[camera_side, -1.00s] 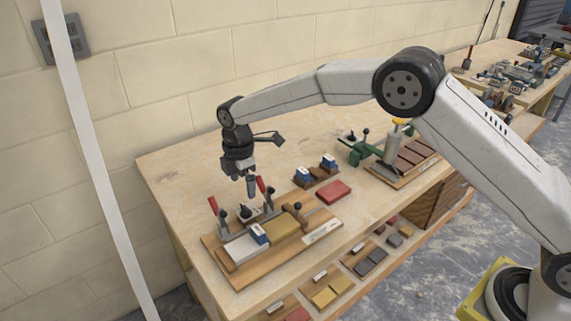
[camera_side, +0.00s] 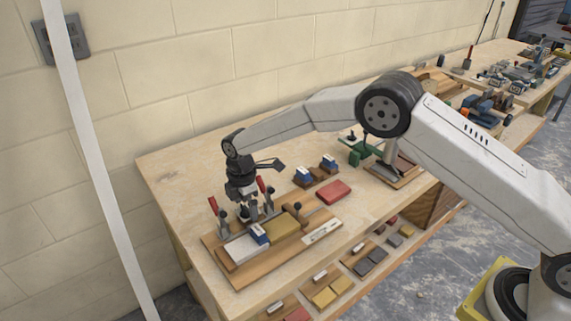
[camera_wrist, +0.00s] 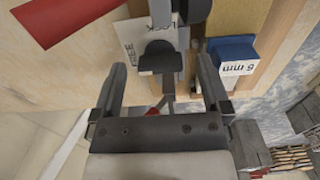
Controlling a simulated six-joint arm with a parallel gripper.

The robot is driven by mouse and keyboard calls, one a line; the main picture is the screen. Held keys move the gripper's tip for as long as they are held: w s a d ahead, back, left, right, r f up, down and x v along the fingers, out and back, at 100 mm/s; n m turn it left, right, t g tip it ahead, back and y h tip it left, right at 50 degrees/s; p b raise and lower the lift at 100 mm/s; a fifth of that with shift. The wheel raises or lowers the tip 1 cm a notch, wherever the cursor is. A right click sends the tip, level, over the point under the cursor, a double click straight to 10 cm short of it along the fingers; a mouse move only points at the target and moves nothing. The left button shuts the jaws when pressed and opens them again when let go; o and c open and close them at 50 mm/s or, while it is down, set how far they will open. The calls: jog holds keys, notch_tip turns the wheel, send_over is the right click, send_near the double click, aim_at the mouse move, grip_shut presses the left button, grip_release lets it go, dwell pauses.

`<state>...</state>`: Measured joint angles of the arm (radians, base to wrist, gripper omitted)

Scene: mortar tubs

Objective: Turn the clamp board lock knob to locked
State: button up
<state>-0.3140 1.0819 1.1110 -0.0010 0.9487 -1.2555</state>
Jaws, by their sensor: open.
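The clamp board (camera_side: 240,278) lies on the near left part of the bench and carries red-handled clamps. In the wrist view, the dark lock knob (camera_wrist: 158,54) stands by a white label (camera_wrist: 132,38) reading FREE and LOCK. I cannot tell which word the knob points to. My gripper (camera_side: 255,211) is low over the board, pointing down; in the wrist view its open fingers (camera_wrist: 161,72) are on either side of the knob, with gaps showing. I cannot tell if either finger touches it. In the side view the gripper mostly hides the knob.
A red block (camera_side: 334,191) and blue-topped blocks (camera_side: 304,174) lie behind the board. The bench's left back surface is clear.

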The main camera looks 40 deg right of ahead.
jog(key=shift+f, duration=0.2)
jog(key=c, duration=1.3)
